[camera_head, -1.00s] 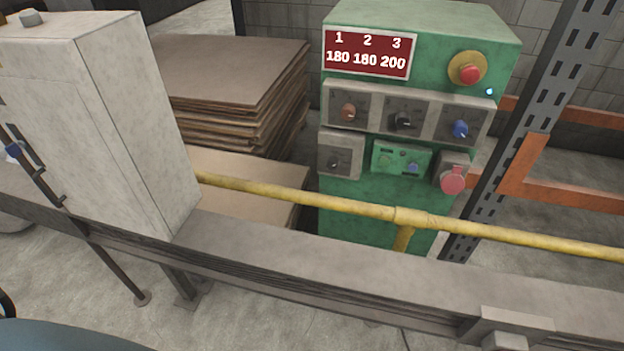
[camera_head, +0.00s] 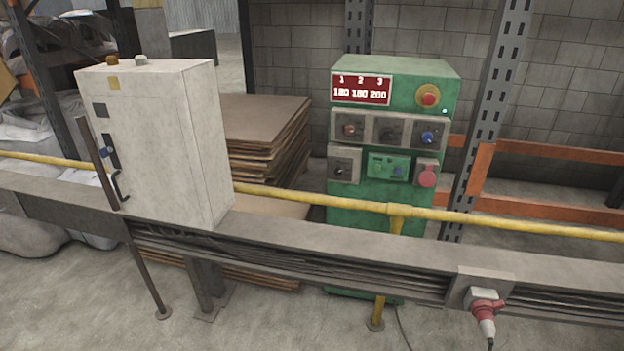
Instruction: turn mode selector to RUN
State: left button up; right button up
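A green control cabinet (camera_head: 400,210) stands behind a yellow rail. It has a red display (camera_head: 361,89) reading 180 180 200 and a red emergency button (camera_head: 428,96) on a yellow ring. Below is a row of three knobs: an orange-brown one (camera_head: 348,130), a black one (camera_head: 388,133) and a blue one (camera_head: 428,137). Lower left is a small dark knob (camera_head: 340,171), beside a green button panel (camera_head: 388,167) and a red round socket or switch (camera_head: 427,179). The labels are too small to read, so I cannot tell which knob is the mode selector. Neither gripper shows.
A yellow rail (camera_head: 300,196) and a grey metal beam (camera_head: 330,247) run across in front of the cabinet. A white electrical box (camera_head: 170,150) stands at left. Stacked brown boards (camera_head: 262,130) lie behind. A red plug (camera_head: 487,312) hangs from the beam. Orange rack bars (camera_head: 545,210) are at right.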

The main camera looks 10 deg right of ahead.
aim_at(338, 170)
jog(key=u, duration=0.5)
jog(key=i, duration=1)
jog(key=u, duration=0.25)
